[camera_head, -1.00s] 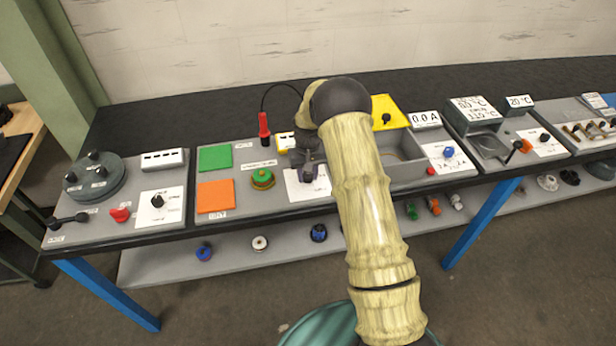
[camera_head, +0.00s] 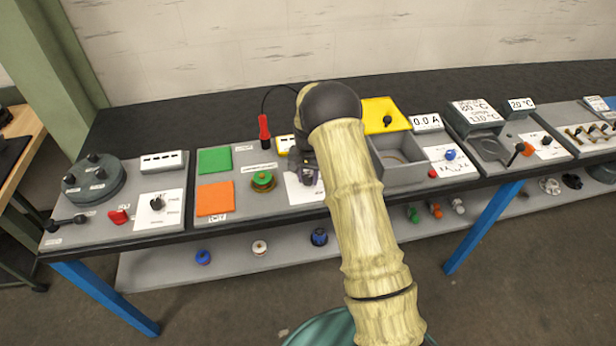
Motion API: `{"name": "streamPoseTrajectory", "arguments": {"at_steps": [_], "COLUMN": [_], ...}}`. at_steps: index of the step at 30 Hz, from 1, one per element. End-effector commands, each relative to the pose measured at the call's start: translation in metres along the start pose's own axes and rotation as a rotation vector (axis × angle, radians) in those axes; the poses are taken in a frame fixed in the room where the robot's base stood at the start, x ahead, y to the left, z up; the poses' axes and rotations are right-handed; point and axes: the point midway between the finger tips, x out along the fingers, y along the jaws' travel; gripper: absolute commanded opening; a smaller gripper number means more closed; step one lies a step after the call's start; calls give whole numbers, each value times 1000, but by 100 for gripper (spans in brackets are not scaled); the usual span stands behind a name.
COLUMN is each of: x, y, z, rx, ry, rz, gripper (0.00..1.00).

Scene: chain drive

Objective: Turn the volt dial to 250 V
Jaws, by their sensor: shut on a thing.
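My gripper (camera_head: 306,178) is down at the white dial plate (camera_head: 303,194) on the middle grey panel. The volt dial appears to be under my gripper, and the fingers seem shut on it. My gripper and arm hide most of the dial, its pointer and the scale marks, so the setting cannot be read. A yellow meter (camera_head: 285,143) stands just behind my gripper, partly hidden by it.
The red probe (camera_head: 264,130) with its black cable stands left of the meter. A green-topped knob (camera_head: 262,180) is close to my gripper's left. A grey open box (camera_head: 402,163) and a yellow plate (camera_head: 384,115) are to the right.

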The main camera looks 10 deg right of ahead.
Motion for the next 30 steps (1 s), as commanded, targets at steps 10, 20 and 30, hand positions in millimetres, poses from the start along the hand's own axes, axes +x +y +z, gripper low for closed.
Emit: {"name": "streamPoseTrajectory", "arguments": {"at_steps": [10, 20, 30], "x": [-1, -4, -56], "y": [0, 0, 0], "z": [-1, -1, -1], "rx": [-1, -2, -2], "ry": [4, 2, 5], "rz": [0, 0, -2], "gripper": [53, 53, 53]}}
